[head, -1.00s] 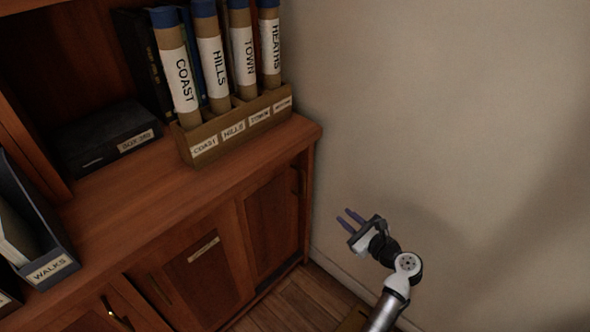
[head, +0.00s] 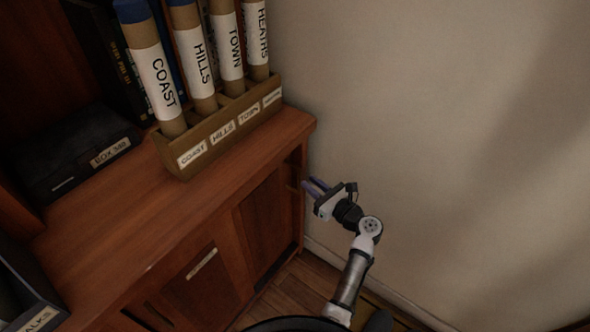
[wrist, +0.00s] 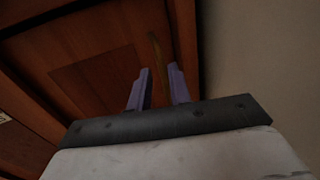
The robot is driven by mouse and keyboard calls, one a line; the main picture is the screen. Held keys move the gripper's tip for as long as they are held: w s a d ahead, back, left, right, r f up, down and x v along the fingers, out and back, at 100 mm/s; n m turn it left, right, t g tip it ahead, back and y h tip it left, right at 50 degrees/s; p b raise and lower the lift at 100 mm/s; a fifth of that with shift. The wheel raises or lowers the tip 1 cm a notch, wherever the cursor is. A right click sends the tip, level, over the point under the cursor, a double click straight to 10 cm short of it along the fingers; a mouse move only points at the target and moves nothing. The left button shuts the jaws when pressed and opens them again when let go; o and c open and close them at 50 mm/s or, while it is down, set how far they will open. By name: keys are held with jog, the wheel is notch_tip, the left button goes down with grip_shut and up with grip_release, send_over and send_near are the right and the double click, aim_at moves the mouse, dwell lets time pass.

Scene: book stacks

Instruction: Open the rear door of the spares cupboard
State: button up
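The rear door (head: 267,225) of the wooden cupboard is the panelled door nearest the wall and looks closed. It also fills much of the wrist view (wrist: 95,75). A slim brass-coloured handle (wrist: 157,48) stands upright near its right edge; in the head view it is mostly hidden by my gripper. My gripper (head: 312,184) is at the cupboard's far right corner, just below the top. Its two purple fingers are apart and point at the handle (wrist: 159,70). The handle shows between and beyond the fingers, closer to the right one; I cannot tell whether they touch.
A label plate (head: 202,263) marks the neighbouring door. On the cupboard top stand a rack (head: 215,140) of labelled map tubes and a black box (head: 75,155). A plain wall (head: 430,130) lies close on the right. Some bare floor (head: 290,295) shows below.

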aim_at(295, 171)
jog(key=x, duration=0.7)
jog(key=shift+w+a, duration=0.2)
jog(key=shift+w, duration=0.1)
jog(key=shift+c, duration=0.4)
grip_shut()
